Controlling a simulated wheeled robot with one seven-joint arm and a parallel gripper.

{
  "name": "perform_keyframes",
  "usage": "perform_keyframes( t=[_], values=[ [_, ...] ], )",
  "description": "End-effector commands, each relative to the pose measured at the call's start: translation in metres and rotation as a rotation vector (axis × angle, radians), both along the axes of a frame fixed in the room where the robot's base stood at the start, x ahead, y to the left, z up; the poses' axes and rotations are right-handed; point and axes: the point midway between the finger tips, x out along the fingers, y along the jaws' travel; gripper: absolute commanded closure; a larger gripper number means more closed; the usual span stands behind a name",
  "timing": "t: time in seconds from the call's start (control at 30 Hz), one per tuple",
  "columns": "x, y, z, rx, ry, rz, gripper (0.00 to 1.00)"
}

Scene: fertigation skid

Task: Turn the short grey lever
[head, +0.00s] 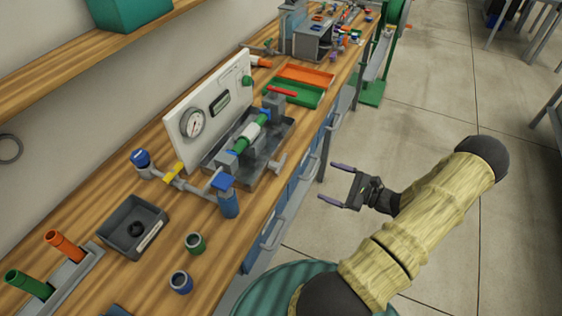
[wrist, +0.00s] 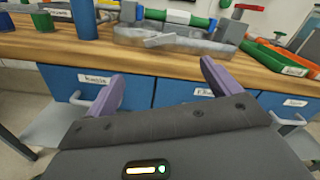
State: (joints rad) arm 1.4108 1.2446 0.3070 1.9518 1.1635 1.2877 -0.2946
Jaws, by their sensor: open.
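A short grey lever (head: 279,164) sticks out from the front side of the pipe skid, low at the grey drip tray (head: 262,172). In the wrist view what looks like the same lever (wrist: 160,40) lies ahead, roughly between my fingers and above the bench edge. My gripper (head: 330,182) is open and empty, with purple fingers spread. It hangs in free air off the front of the bench, right of the lever and apart from it. In the wrist view my gripper (wrist: 162,70) faces the blue drawers.
A gauge panel (head: 185,97) stands behind the skid. A red lever (head: 282,91) and a yellow lever (head: 173,172) show near it. A blue cylinder (head: 229,205) stands left of the grey lever. Drawer handles (wrist: 98,98) jut from the bench front.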

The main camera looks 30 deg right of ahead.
Motion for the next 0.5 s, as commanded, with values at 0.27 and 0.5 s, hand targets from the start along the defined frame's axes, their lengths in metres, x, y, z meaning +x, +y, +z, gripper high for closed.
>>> perform_keyframes(
  t=[0.27,0.5],
  values=[
    [-0.0003,-0.0011,-0.0002,0.002,-0.002,-0.004,0.11],
    [0.0095,0.0072,0.0008,0.004,0.000,-0.001,0.11]
  ],
)
